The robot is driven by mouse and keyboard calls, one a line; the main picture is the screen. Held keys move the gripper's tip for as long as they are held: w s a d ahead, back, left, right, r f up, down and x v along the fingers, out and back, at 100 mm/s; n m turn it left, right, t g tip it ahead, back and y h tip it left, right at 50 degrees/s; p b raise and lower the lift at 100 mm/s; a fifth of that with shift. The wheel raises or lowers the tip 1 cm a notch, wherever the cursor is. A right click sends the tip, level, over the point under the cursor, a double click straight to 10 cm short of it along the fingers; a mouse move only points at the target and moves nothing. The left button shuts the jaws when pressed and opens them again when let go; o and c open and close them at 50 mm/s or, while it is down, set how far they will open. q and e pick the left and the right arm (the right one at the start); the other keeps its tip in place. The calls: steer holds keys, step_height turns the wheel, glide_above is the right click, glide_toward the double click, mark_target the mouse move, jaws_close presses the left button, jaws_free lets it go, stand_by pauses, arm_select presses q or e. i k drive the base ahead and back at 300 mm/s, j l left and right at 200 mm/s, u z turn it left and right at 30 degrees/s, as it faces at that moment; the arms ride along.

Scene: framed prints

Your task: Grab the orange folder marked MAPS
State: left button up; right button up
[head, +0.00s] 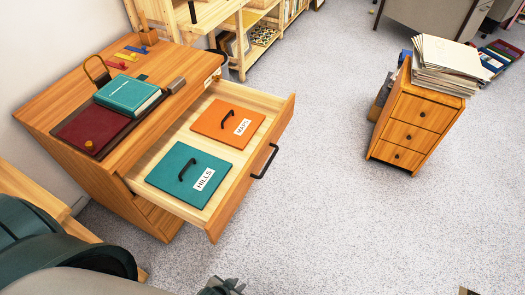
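The orange folder marked MAPS (215,117) lies flat in the open drawer (222,195) of the wooden cabinet, at the drawer's far end. It has a black handle and a white label. A teal folder marked HILLS (175,167) lies nearer in the same drawer, apart from it. My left gripper (222,287) shows only in part at the bottom edge, well in front of the drawer and away from both folders. Its fingers are cut off, so its opening is hidden. My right gripper is not clearly in view.
A teal book (122,93) and a dark red folder (85,132) lie on the cabinet top (60,98). The drawer front has a black handle (265,162). A small wooden drawer unit (415,112) with stacked papers (440,60) stands right. The floor (340,215) between is clear.

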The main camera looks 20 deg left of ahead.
mark_target(234, 126)
steer(key=u, duration=1.05)
